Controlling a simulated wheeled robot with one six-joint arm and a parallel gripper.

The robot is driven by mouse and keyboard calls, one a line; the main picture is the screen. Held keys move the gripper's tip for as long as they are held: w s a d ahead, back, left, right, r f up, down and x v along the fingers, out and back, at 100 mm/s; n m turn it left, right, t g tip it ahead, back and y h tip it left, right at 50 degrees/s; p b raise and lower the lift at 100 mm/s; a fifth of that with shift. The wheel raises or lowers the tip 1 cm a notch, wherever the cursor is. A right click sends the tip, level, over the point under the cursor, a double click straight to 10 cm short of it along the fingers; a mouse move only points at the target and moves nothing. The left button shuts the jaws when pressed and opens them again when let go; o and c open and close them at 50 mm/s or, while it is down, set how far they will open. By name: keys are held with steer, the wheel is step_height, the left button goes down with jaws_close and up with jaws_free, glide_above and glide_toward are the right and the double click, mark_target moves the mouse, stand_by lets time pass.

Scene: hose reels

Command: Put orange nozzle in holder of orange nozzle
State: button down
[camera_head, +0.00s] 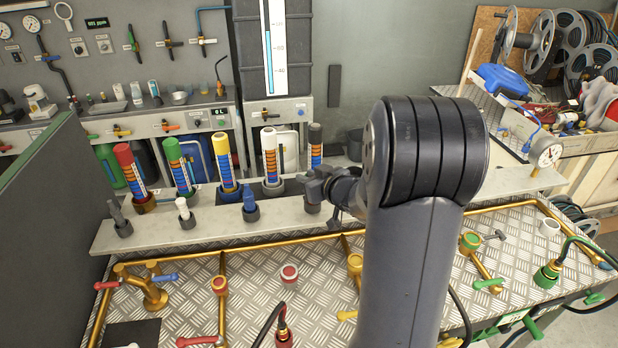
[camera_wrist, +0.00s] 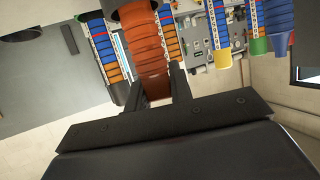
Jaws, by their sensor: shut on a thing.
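The orange nozzle (camera_wrist: 147,48) is ribbed and sits between the fingers of my gripper (camera_wrist: 155,80) in the wrist view, which looks upside down. A dark round rim (camera_wrist: 131,10) surrounds or borders its far end; I cannot tell how deep the nozzle sits in it. In the head view my gripper (camera_head: 322,186) is over the shelf's front row, close above a dark cup-shaped holder (camera_head: 312,207). My gripper and arm hide the orange nozzle there.
The shelf (camera_head: 220,226) also carries a grey nozzle (camera_head: 117,214), a white nozzle (camera_head: 184,210) and a blue nozzle (camera_head: 249,201) in front. Several striped tubes stand behind, including a yellow one (camera_head: 223,155). Brass pipes and valves cover the tread-plate bench (camera_head: 195,300) below.

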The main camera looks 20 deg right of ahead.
steer(key=c, duration=1.3)
jaws_free()
steer(key=shift+o, duration=0.2)
steer(key=v, duration=1.2)
steer(key=shift+p, duration=0.4)
steer(key=shift+r, duration=0.1)
